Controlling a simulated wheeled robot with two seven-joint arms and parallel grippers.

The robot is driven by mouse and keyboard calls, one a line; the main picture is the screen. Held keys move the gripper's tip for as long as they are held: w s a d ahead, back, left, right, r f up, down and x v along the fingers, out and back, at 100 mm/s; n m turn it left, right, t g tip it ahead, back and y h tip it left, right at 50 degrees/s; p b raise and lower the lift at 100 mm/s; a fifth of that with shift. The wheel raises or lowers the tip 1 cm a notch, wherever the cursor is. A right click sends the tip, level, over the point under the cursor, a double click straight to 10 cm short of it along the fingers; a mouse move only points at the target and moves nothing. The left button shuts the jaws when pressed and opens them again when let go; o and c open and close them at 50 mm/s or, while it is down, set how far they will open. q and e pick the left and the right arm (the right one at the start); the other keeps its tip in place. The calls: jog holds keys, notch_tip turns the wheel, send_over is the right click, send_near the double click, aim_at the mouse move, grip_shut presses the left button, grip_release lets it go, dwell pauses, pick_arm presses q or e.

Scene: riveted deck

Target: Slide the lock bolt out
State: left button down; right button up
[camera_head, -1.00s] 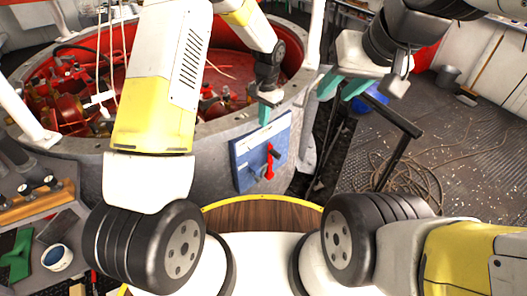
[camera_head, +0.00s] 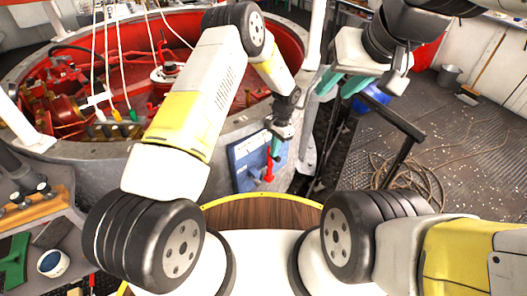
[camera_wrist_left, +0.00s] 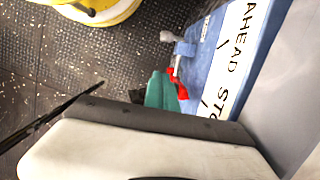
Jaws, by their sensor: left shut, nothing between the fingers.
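A blue panel (camera_head: 243,172) is fixed on the side of the round grey housing. A red handle (camera_head: 268,172) stands out from it. In the left wrist view the panel (camera_wrist_left: 205,60) carries a white label, and a small grey rod with a round knob (camera_wrist_left: 167,37) runs beside a blue bracket; it may be the lock bolt. My left gripper (camera_head: 277,147) is shut and empty in front of the panel, close to the red handle. Its teal fingers (camera_wrist_left: 161,90) partly hide the red part (camera_wrist_left: 181,88); contact cannot be told. My right gripper (camera_head: 341,84) is open and empty, right of the panel.
The round housing (camera_head: 90,150) holds red machinery behind my left arm. A dark post with a bar (camera_head: 403,150) stands right of the panel, with coiled rope (camera_head: 415,180) on the floor. A wooden round top (camera_head: 262,213) lies in front of the panel.

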pick_arm(q)
jog(key=s+a+f, duration=0.3)
jog(key=a+f, duration=0.1)
jog(key=f, duration=0.7)
jog(key=shift+s+a+f, duration=0.15)
jog(key=shift+s+f, duration=0.05)
jog(key=shift+f, duration=0.15)
jog(key=s+a, duration=0.5)
jog(key=shift+a, duration=0.35)
